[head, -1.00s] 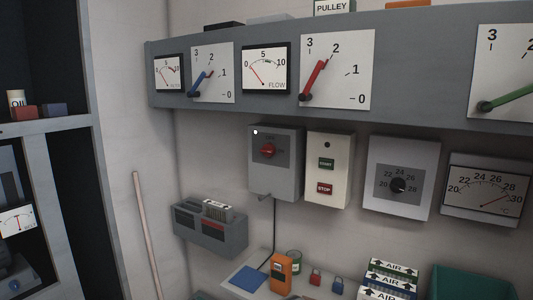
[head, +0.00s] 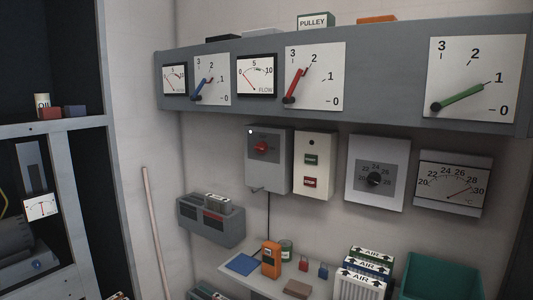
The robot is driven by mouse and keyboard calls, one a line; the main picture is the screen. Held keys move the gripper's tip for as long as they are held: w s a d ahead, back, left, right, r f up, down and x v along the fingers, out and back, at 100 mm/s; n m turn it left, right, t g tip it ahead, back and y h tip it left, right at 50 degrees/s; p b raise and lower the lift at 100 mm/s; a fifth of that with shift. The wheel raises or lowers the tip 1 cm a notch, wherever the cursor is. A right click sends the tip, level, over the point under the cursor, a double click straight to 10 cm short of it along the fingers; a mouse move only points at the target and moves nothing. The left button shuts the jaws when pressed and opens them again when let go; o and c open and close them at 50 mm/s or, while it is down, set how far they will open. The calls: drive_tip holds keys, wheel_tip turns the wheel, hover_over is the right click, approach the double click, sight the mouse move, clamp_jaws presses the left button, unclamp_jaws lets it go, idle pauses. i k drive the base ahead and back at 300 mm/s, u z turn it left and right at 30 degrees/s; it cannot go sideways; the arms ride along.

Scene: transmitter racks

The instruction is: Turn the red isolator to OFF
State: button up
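The red isolator (head: 261,147) is a red rotary knob on a dark plate. It sits on the front of a grey wall box (head: 268,177), below the gauge panel and near the middle of the head view. A small white light shows at the box's top left corner. The lettering around the knob is too small to read, so I cannot tell which position it points to. My gripper is not in view.
Right of the box are a start/stop box (head: 314,170), a grey dial box (head: 377,175) and a temperature meter (head: 453,184). The gauge panel (head: 390,95) juts out above. Below, a shelf (head: 236,267) holds an orange meter (head: 271,259), padlocks and AIR filters (head: 370,262).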

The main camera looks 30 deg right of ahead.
sight(262, 148)
drive_tip(key=k, duration=0.8)
drive_tip(key=u, duration=0.3)
drive_tip(key=i, duration=2.45)
drive_tip(key=z, duration=0.15)
